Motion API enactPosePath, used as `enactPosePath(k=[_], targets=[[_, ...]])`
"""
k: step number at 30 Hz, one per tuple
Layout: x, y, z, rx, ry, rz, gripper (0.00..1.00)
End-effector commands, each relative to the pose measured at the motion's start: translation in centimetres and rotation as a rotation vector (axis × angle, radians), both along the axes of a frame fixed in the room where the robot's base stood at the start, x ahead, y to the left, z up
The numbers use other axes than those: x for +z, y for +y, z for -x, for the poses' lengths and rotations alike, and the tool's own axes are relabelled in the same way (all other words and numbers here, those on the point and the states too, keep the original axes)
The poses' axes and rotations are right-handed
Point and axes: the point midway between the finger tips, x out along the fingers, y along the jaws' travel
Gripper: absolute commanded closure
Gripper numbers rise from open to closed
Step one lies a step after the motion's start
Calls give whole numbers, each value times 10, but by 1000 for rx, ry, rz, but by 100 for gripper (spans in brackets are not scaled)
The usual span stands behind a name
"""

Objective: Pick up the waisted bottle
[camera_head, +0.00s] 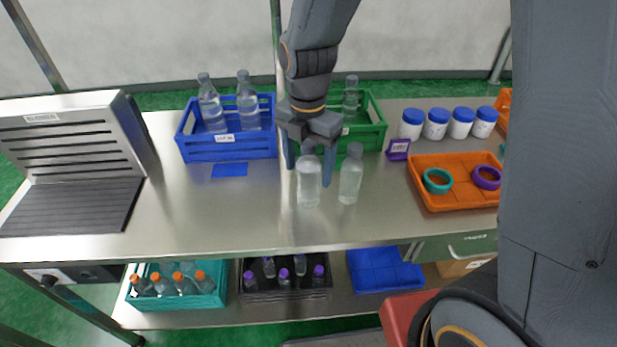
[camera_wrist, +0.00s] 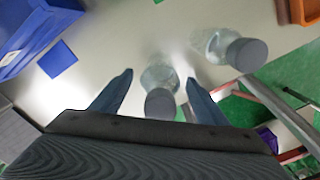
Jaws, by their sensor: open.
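Two clear bottles with grey caps stand upright on the steel table: a left bottle (camera_head: 308,188) and a right bottle (camera_head: 349,185). I cannot tell clearly which is the waisted one. My gripper (camera_head: 309,174) points down over the left bottle, one finger on each side of it, with its cap up between the fingers. In the wrist view, the left bottle (camera_wrist: 160,78) stands between the two open fingers of my gripper (camera_wrist: 163,88), with gaps on both sides. The right bottle (camera_wrist: 212,42) stands outside the fingers, to the right.
Behind stand a blue crate (camera_head: 229,148) with two clear bottles and a green crate (camera_head: 372,134) with a bottle. An orange tray (camera_head: 437,203) with rings and several blue-lidded jars (camera_head: 436,125) are at the right. The table's front strip is clear.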

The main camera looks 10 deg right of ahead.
Motion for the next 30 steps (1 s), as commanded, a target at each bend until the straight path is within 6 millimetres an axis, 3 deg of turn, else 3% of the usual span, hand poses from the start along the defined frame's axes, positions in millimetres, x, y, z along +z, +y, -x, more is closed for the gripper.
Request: enactPosePath(k=[4,14,23,30], targets=[[0,0,0,0,0,0,32],[0,0,0,0,0,0,87],[4,0,-1,0,-3,0,88],[37,1,-2,0,-7,-2,88]])
